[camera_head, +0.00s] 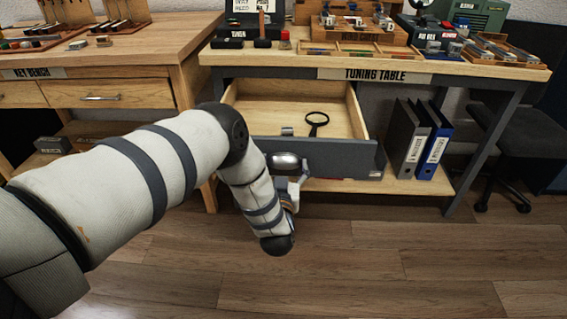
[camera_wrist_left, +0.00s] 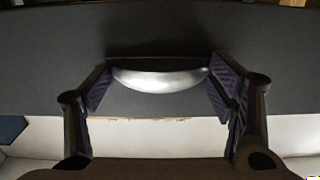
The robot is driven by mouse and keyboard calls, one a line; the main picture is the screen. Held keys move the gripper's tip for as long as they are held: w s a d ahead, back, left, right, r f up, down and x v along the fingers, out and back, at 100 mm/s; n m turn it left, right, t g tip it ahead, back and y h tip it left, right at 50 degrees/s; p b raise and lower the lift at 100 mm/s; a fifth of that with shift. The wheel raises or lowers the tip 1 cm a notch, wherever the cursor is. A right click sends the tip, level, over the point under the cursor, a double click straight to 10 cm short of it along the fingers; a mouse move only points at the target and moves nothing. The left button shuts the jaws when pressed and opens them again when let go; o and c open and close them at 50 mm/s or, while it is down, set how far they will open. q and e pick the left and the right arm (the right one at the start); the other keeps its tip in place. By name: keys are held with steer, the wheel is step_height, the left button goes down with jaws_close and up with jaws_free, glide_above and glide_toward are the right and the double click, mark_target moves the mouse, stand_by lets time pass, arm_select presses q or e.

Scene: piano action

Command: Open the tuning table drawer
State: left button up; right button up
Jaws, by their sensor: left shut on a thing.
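The tuning table (camera_head: 290,73) stands at the centre right in the head view, with its name on a label on the front edge. Its drawer (camera_head: 340,158) is pulled well out, and its wooden inside shows. The drawer's dark front has a rounded metal handle (camera_head: 286,160). My left gripper (camera_wrist_left: 160,84) is shut on the handle, with one ridged finger pad at each end of it in the left wrist view. In the head view my left forearm hides part of the drawer front and gripper. My right gripper is not in view.
A magnifying glass (camera_head: 316,122) and a small metal piece (camera_head: 287,131) lie in the drawer. Binders (camera_head: 408,140) stand on the lower shelf. The key bench (camera_head: 130,60) is at the left, a dark chair (camera_head: 520,130) at the right. The front floor is clear.

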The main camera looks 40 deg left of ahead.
arm_select(q)
steer(key=shift+s+d, duration=0.15)
steer(key=shift+s, duration=0.05)
steer(key=o, duration=1.5)
steer(key=shift+c, duration=0.2)
steer(key=v, duration=1.2)
